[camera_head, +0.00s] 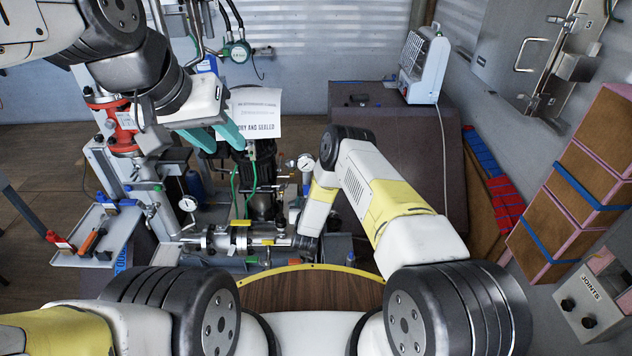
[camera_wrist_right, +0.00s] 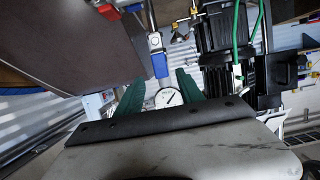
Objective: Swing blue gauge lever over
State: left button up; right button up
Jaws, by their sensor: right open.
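In the right wrist view a blue lever handle (camera_wrist_right: 160,65) hangs from a metal fitting. A round white-faced gauge (camera_wrist_right: 168,97) lies just below it in the picture. My right gripper (camera_wrist_right: 160,77) is open, its green fingers on either side of the handle's lower end and the gauge. I cannot tell whether they touch either one. In the head view the right fingers and the blue handle are hidden behind my right arm at the pipework. My left gripper (camera_head: 226,142), with teal fingers apart, is empty and raised in front of a white paper sign (camera_head: 256,116).
A red valve body (camera_head: 122,130) stands at the left. A grey tray (camera_head: 100,232) holds tools. A dark cabinet (camera_head: 400,150) stands right.

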aim_at(306, 191)
jog(key=shift+x, duration=3.9)
grip_shut()
jog(key=shift+d, duration=0.1)
